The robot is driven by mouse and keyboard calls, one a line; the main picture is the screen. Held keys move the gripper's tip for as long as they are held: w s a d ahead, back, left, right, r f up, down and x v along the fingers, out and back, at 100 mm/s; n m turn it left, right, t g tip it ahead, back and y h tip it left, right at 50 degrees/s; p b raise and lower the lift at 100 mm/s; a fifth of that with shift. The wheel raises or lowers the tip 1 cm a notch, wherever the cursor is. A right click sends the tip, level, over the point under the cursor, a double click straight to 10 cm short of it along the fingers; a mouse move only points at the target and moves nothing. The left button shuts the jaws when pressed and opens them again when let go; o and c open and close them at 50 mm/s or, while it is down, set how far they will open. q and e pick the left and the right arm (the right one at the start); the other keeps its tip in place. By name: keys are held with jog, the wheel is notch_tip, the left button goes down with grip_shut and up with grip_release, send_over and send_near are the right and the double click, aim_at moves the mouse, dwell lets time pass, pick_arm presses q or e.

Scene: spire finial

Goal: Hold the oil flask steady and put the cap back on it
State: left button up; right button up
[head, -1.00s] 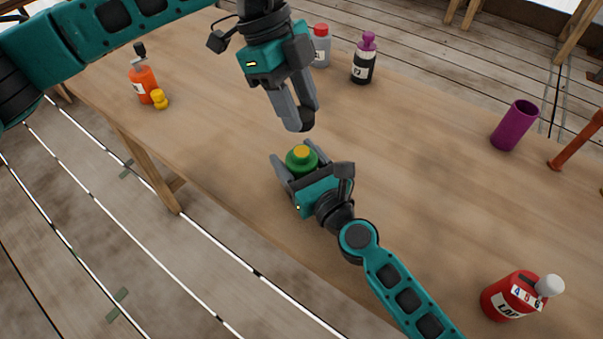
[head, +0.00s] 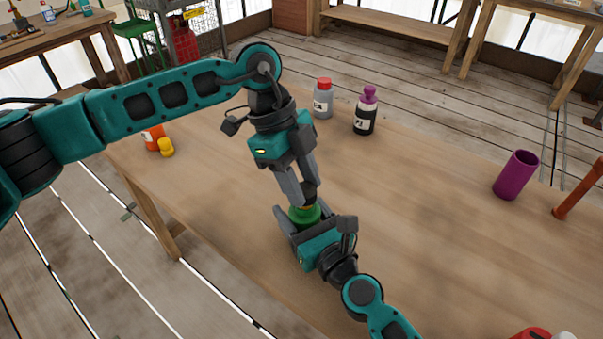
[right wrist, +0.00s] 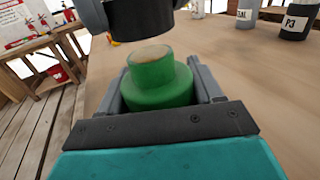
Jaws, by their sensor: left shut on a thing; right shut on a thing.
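My left gripper (head: 297,192) comes from above and is shut on a dark cap (head: 310,190). A dark round piece, apparently the cap, shows above the neck in the right wrist view (right wrist: 138,20), slightly off to its left.
A grey bottle with a red cap (head: 323,99) and a black bottle with a purple cap (head: 365,112) stand behind. A purple cup (head: 516,175) stands at right. An orange bottle (head: 153,138) and a yellow piece (head: 166,147) are at left. The middle table is clear.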

aim_at(305, 223)
dwell(0.3)
pick_arm(q)
jog(key=shift+f, duration=0.85)
jog(key=shift+f, duration=0.6)
